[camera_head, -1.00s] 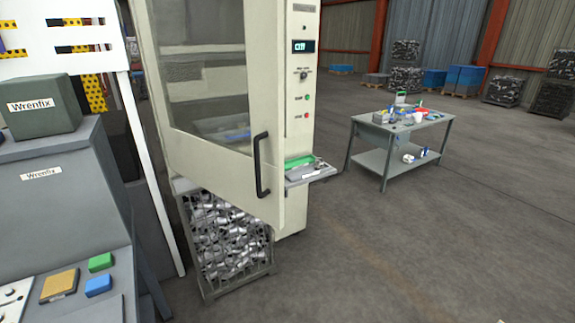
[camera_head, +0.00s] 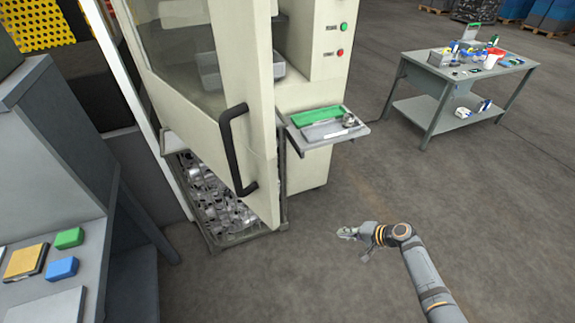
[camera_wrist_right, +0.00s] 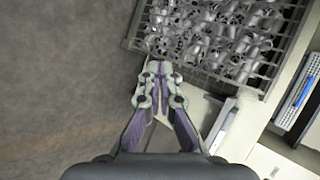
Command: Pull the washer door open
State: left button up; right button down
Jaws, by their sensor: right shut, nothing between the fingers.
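The washer door (camera_head: 187,112) is a cream panel with a large window and a black bar handle (camera_head: 238,152) near its right edge. It stands partly open, with a gap to the cabinet (camera_head: 315,55) through which inner trays show. My right gripper (camera_head: 347,233) is shut and empty, low over the floor to the right of the handle and apart from it. In the right wrist view its fingers (camera_wrist_right: 158,70) are together with nothing between them. The handle cannot be made out there. My left gripper is not in view.
A wire crate of metal parts (camera_head: 212,243) stands below the door; it also shows in the wrist view (camera_wrist_right: 144,28). A small shelf (camera_head: 343,137) with a green tray juts from the cabinet. A workbench (camera_head: 428,78) stands at right. A grey console (camera_head: 88,258) is at left. The floor at front is clear.

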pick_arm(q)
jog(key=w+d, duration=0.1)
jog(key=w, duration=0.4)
pick_arm(e)
jog(key=w+a+r+n+y, duration=0.1)
jog(key=w+a+r+y, duration=0.15)
jog(key=r, duration=0.85)
jog(key=w+a+r+n+y, duration=0.1)
jog(key=w+a+r+y, duration=0.2)
jog(key=r, duration=0.8)
jog(key=s+a+r+n+g+y, duration=0.1)
jog(key=s+r+n+g+y, duration=0.2)
jog(key=r, duration=0.5)
jog(key=s+a+r+n+g+y, duration=0.2)
jog(key=s+r, duration=0.2)
jog(key=r, duration=0.4)
pick_arm(q)
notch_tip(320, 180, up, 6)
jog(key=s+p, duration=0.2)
jog(key=p, duration=0.4)
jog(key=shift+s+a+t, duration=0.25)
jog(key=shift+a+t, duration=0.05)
pick_arm(e)
jog(key=s+a, duration=0.1)
jog(key=a, duration=1.1)
jog(key=shift+s+a+r, duration=0.15)
jog(key=shift+s+a, duration=0.2)
jog(key=shift+a, duration=0.05)
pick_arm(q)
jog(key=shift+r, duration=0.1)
